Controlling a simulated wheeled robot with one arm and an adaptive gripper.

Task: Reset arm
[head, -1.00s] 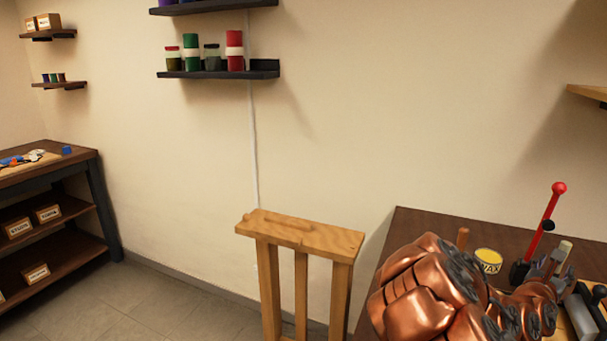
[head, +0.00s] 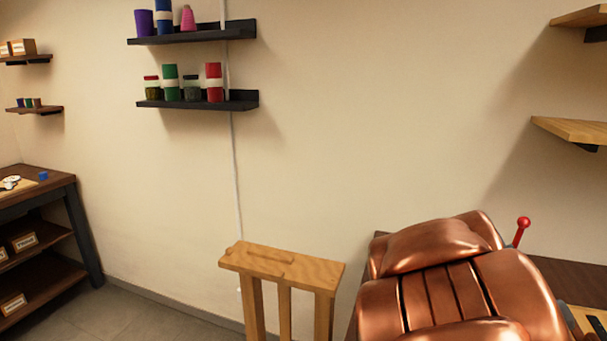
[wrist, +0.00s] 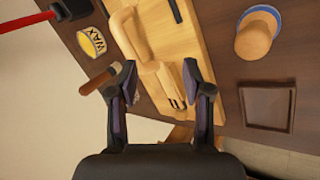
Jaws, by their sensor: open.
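My gripper (wrist: 158,88) is open and empty in the wrist view, its two dark fingers spread apart above the workbench edge. A wooden board (wrist: 195,40) with wooden-handled tools on it lies beyond and between the fingers. A short wooden handle (wrist: 98,80) shows beside the left finger; I cannot tell whether they touch. In the head view my copper-coloured arm covers most of the workbench (head: 565,278), and my gripper is hidden behind it.
A yellow wax tin (wrist: 91,42), a cork-like round piece (wrist: 254,40) and a dark square tray (wrist: 267,106) lie on the bench. A red-knobbed lever (head: 522,228) rises behind my arm. A wooden stand (head: 282,268) is left of the bench. Wall shelves (head: 196,103) hold spools and jars.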

